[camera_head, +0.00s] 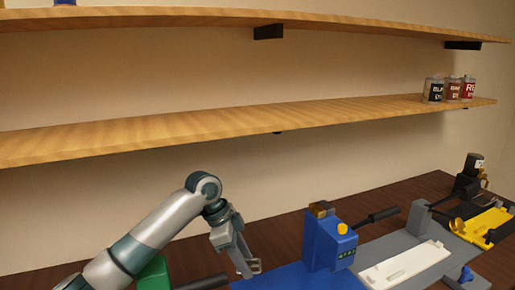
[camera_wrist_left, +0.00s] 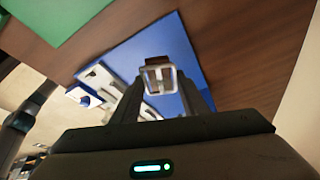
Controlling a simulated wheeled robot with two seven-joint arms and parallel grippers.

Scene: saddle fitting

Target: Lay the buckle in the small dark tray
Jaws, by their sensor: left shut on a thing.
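My left gripper (camera_head: 247,268) hangs fingers-down at the front of the table in the head view, over or beside the blue base. In the left wrist view its fingers (camera_wrist_left: 160,92) are shut on the buckle (camera_wrist_left: 159,78), a small pale metal rectangular frame held at the fingertips. The buckle also shows in the head view as a small pale piece at the fingertips (camera_head: 254,266). I cannot make out the small dark tray in either view. My right gripper is not in view.
A blue machine (camera_head: 330,243) with a yellow knob and dark lever stands just right of the gripper. A white plate (camera_head: 405,265) lies on a grey fixture farther right. A yellow fixture (camera_head: 487,226) is beyond. A wooden shelf (camera_head: 230,122) with small bottles (camera_head: 453,89) runs above.

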